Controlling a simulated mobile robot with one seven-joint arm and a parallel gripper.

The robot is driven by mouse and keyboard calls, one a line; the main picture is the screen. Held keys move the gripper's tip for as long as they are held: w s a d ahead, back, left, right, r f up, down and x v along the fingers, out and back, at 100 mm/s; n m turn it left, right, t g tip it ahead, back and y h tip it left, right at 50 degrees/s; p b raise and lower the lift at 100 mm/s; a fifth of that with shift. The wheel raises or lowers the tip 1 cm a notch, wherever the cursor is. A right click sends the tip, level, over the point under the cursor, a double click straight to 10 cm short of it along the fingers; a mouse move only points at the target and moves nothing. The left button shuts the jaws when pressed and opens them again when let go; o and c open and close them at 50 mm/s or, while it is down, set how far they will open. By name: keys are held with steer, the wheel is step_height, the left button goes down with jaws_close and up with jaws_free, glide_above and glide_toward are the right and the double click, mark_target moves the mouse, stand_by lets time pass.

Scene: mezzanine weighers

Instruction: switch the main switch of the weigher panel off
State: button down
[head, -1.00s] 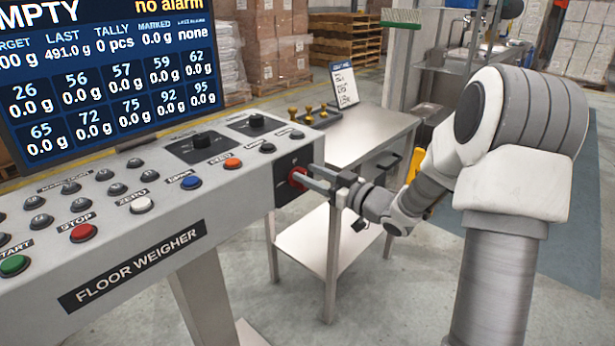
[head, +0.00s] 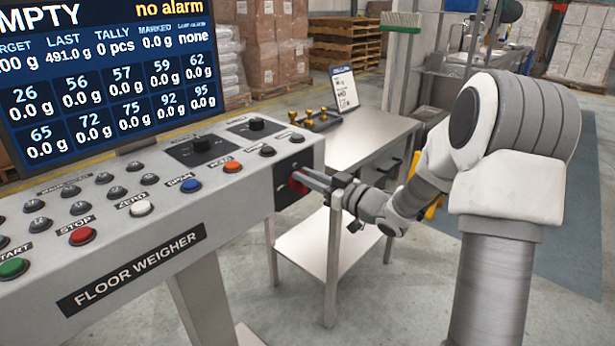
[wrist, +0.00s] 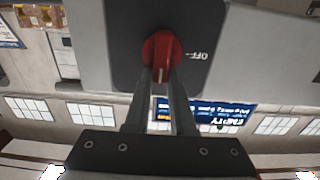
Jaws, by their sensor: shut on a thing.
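The weigher panel (head: 225,200) is a grey console labelled FLOOR WEIGHER. Its red main switch (head: 298,183) sits on a dark plate (head: 283,194) on the panel's right end face. My gripper (head: 312,180) reaches it from the right, and its fingers are shut on the red switch. In the wrist view the red handle (wrist: 162,55) lies between the two fingertips (wrist: 163,75). An OFF mark (wrist: 198,56) shows upside down beside the handle. The fingers hide part of the switch in the head view.
A steel table (head: 375,137) with brass-coloured weights (head: 318,117) and a small sign (head: 344,88) stands just behind my gripper. Buttons and knobs cover the panel top, with a display (head: 105,75) above. Open floor lies below and in front.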

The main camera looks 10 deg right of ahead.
steer(key=shift+f+n+b, duration=0.1)
steer(key=shift+n+b, duration=0.2)
steer(key=shift+b, duration=0.1)
steer(key=n+b, duration=0.2)
steer(key=n, duration=0.2)
steer(key=s+a+f+n+b, duration=0.1)
steer(key=n+b, duration=0.2)
steer(key=n, duration=0.1)
steer(key=a+n+b, duration=0.1)
steer(key=n+b, duration=0.1)
steer(key=n, duration=0.2)
steer(key=shift+s+f+n+b, duration=0.25)
steer(key=shift+n+b, duration=0.15)
steer(key=shift+f+n, duration=0.25)
steer(key=shift+n, duration=0.85)
steer(key=shift+f+n, duration=0.2)
steer(key=shift+n, duration=0.9)
steer(key=c, duration=0.8)
jaws_free()
steer(key=shift+o, duration=0.2)
steer(key=shift+s+d, duration=0.1)
steer(key=shift+s, duration=0.05)
